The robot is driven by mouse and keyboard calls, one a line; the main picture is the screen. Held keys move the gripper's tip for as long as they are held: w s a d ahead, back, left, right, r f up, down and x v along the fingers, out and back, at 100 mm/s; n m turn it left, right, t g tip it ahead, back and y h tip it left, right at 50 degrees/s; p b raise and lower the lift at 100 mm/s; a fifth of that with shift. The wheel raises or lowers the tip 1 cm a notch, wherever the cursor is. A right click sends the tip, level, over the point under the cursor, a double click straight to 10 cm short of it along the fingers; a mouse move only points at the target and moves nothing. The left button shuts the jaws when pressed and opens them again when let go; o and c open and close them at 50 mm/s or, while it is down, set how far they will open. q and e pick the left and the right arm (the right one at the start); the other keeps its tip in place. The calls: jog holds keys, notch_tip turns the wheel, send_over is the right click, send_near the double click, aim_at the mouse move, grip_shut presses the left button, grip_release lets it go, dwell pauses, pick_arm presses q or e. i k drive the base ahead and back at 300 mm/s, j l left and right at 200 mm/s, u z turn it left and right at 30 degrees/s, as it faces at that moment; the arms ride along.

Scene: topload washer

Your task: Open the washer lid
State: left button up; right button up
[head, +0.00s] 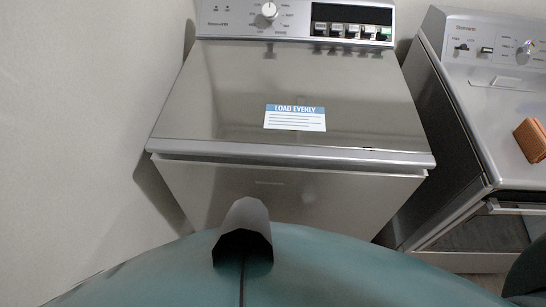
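The washer (285,195) stands straight in front of me against the wall. Its shiny metal lid (230,85) lies flat and looks shut, with a lighter front rim (290,152) overhanging the front panel. A dark gap runs under that rim. A white and blue "LOAD EVENLY" label (295,118) sits on the lid. The control panel (295,20) with a round knob and several buttons is at the back. Neither gripper shows in the head view.
A second appliance (485,130) stands to the right, with a brown block-like object (532,140) on top. A narrow gap separates it from the washer. A pale wall (80,130) is close on the left. My own body fills the bottom.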

aim_at(284, 101)
jog(key=l+u, duration=0.1)
jog(key=l, duration=0.3)
jog(key=k+l+u, duration=0.1)
jog(key=l, duration=0.3)
jog(key=k+l, duration=0.15)
jog(key=l, duration=0.25)
jog(key=k+l+u, duration=0.15)
jog(key=l, duration=0.25)
jog(key=i+l, duration=0.05)
